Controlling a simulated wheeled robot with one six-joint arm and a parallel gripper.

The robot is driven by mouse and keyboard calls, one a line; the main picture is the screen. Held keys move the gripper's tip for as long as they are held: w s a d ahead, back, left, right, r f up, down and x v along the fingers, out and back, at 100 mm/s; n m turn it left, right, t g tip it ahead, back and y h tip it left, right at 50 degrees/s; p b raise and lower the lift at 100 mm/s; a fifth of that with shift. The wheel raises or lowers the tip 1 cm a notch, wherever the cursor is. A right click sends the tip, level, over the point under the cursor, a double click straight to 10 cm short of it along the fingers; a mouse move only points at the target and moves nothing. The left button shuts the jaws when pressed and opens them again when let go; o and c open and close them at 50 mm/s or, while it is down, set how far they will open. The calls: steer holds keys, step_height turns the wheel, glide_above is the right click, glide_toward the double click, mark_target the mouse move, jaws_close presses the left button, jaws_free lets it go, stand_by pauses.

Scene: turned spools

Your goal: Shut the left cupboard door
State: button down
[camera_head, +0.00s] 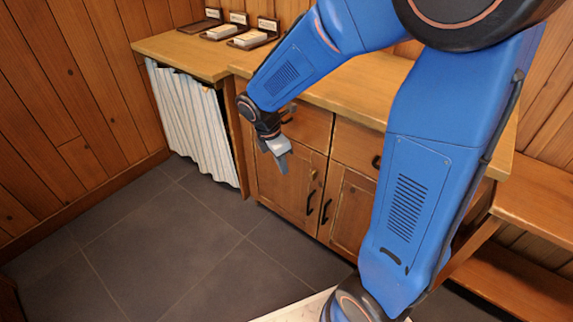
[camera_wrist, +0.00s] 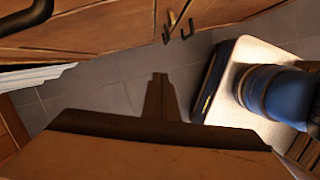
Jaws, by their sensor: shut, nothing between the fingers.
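The left cupboard door (camera_head: 285,190) is a wooden panel with a dark upright handle (camera_head: 310,202) near its right edge. In the head view it looks flush with the cupboard front or nearly so; I cannot tell whether a small gap is left. My gripper (camera_head: 279,154) is in front of the upper part of this door, below the drawer, and hides a bit of it. I cannot tell whether it touches. In the wrist view its fingers (camera_wrist: 160,90) are together and empty, with dark handles (camera_wrist: 166,34) beyond them.
The right cupboard door (camera_head: 347,208) is shut beside it. Drawers (camera_head: 308,127) sit above, under the wooden worktop (camera_head: 340,88). A striped curtain (camera_head: 193,120) hangs at left. Wooden shelving (camera_head: 540,205) stands at right. The tiled floor (camera_head: 190,240) in front is clear.

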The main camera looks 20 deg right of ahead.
steer(key=s+a+v, duration=0.1)
steer(key=s+v, duration=0.1)
steer(key=v, duration=0.8)
steer(key=s+d+r+m+t+y, duration=0.1)
steer(key=s+d+m, duration=0.3)
steer(key=s+m, duration=0.6)
steer(key=s+d+r+m+t+y, duration=0.1)
steer(key=s+d+r+m+t, duration=0.2)
steer(key=s+m, duration=0.6)
steer(key=shift+s+d+r+m+y, duration=0.2)
steer(key=shift+s+d+m+y, duration=0.25)
steer(key=shift+d, duration=0.4)
